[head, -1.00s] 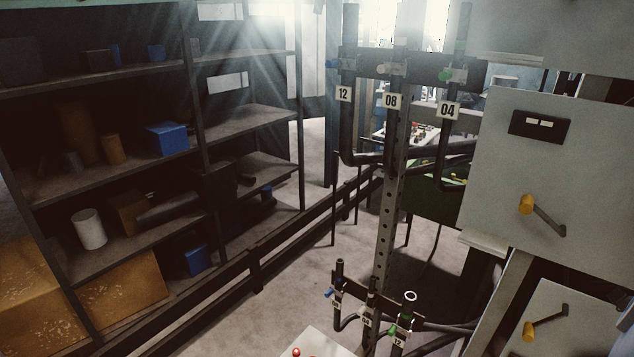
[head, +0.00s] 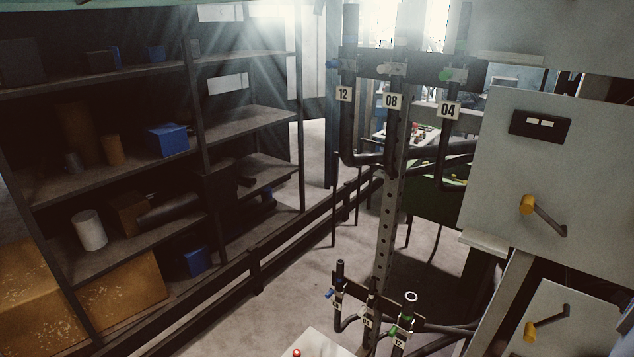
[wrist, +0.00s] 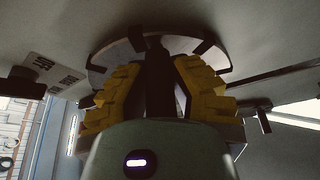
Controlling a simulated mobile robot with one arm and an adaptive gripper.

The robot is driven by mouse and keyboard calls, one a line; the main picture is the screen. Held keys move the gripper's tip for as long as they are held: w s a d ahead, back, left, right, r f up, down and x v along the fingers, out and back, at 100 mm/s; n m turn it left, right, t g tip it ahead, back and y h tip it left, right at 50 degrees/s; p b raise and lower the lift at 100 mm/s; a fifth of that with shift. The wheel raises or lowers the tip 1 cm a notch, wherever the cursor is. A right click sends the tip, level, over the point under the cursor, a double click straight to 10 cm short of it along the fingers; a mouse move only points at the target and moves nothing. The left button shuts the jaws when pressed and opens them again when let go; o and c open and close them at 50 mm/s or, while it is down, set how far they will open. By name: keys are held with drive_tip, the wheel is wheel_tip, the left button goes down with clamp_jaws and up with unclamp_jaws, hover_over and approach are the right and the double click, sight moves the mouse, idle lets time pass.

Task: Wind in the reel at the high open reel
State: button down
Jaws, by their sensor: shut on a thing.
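My gripper (wrist: 160,85) shows only in the wrist view, its two yellow ribbed fingers closed on a dark upright grip (wrist: 156,60). Most of the grip is hidden between the fingers. Just beyond is a round pale disc (wrist: 118,52) with dark notches on its rim, on a pale grey surface. I cannot tell how far the disc is turned. In the head view, a grey cabinet (head: 590,160) at the right carries a crank with a yellow knob (head: 527,204). A lower cabinet has a similar crank (head: 545,325). My gripper is outside the head view.
A hose rack (head: 392,235) with labels 12, 08 and 04 stands left of the cabinets. Shelves (head: 120,180) with boxes and cylinders fill the left. Open floor (head: 290,270) lies between them. A marked label (wrist: 52,76) shows in the wrist view.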

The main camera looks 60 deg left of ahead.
drive_tip(key=shift+w+d+f, duration=0.1)
drive_tip(key=shift+d+f, duration=0.1)
drive_tip(key=shift+f, duration=0.1)
drive_tip(key=w+d+n+g+y+b, duration=0.1)
drive_tip(key=d+n+y+b, duration=0.3)
drive_tip(key=n, duration=0.4)
drive_tip(key=w+d+r+n+g+y+b, duration=0.1)
drive_tip(key=d+n+y+b, duration=0.3)
drive_tip(key=n, duration=0.5)
drive_tip(key=shift+w+d+n+g+b, duration=0.15)
drive_tip(key=shift+w+n+g+b, duration=0.25)
drive_tip(key=shift+g, duration=0.5)
drive_tip(key=shift+s+d+r, duration=0.1)
drive_tip(key=shift+r, duration=0.05)
drive_tip(key=c, duration=0.8)
unclamp_jaws()
drive_tip(key=shift+c, duration=0.2)
